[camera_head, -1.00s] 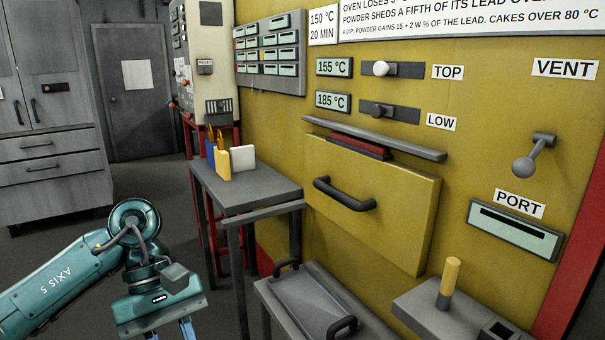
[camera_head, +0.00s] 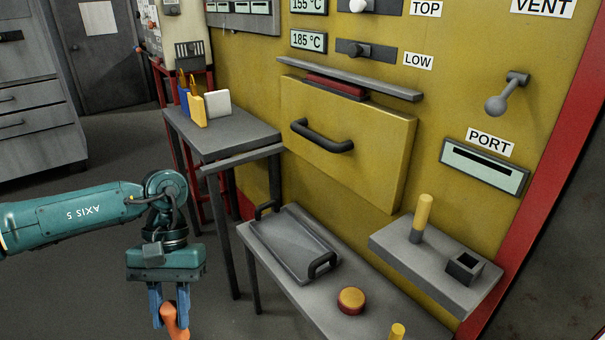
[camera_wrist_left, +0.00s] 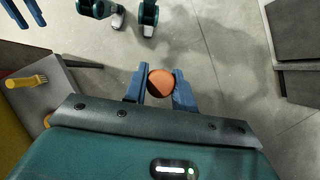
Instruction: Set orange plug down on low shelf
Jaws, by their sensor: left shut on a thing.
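The orange plug (camera_head: 174,320) is held between the blue fingers of my left gripper (camera_head: 168,308), which is shut on it. In the left wrist view the plug (camera_wrist_left: 161,83) shows end-on as a round orange top between the fingertips. The gripper points down in open air, left of the grey low bench (camera_head: 262,238). A smaller grey shelf (camera_head: 392,243) sits on the wall at right. I cannot tell which of these is the low shelf. My right gripper (camera_wrist_left: 28,20) shows partly at the top left of the left wrist view, its fingers apart and empty.
The bench carries a handled tray (camera_head: 290,245), a red and yellow button (camera_head: 351,300) and a yellow-topped peg (camera_head: 397,331). The small shelf carries a yellow peg (camera_head: 423,212) and a square socket (camera_head: 465,267). The yellow oven door (camera_head: 370,150) is closed. A side table (camera_head: 225,135) stands behind.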

